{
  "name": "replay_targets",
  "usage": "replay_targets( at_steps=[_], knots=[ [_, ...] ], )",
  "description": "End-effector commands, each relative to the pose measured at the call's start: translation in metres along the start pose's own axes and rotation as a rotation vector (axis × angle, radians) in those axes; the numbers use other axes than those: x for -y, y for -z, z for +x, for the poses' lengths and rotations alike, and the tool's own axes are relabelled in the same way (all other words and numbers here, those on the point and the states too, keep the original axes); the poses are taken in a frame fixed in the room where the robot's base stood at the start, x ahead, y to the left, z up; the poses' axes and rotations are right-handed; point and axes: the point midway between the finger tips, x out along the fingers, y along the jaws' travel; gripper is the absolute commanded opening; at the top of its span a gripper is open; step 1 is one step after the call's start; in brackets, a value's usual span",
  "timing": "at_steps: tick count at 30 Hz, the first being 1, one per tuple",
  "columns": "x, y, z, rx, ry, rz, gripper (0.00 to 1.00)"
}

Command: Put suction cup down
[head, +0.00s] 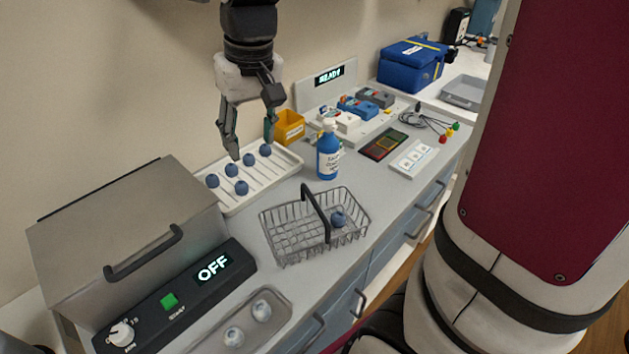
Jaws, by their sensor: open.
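My gripper (252,147) hangs over the white ribbed tray (286,171) with its two fingers spread apart and nothing seen between them. Several small blue suction cups sit in the tray; one (249,159) is just below the fingers and another (265,150) is close to the right fingertip. Whether a fingertip touches either cup, I cannot tell. One more blue suction cup (338,218) lies in the wire basket (286,255) at its right side.
A grey box machine (128,238) reading OFF stands at the left. A grey tray (281,301) in front holds two pale bulb-shaped pieces. A blue bottle (328,158) and yellow bin (290,127) stand near the white tray. The counter's front edge has drawer handles.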

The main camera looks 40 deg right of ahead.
Motion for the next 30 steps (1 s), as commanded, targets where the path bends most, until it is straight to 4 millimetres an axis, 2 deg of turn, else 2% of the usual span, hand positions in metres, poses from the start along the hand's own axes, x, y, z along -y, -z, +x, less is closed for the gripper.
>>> replay_targets(
  at_steps=[1,6,12,15,21,30],
  knots=[
    [0.001,-0.018,-0.015,-0.026,0.003,-0.002,0.47],
    [0.002,-0.076,-0.044,-0.087,-0.004,-0.011,0.47],
    [0.0,-0.14,-0.057,-0.157,-0.034,-0.018,0.47],
    [-0.002,-0.163,-0.056,-0.181,-0.051,-0.021,0.47],
    [-0.004,-0.185,-0.053,-0.206,-0.071,-0.021,0.47],
    [-0.004,-0.186,-0.053,-0.206,-0.072,-0.021,0.47]
  ],
)
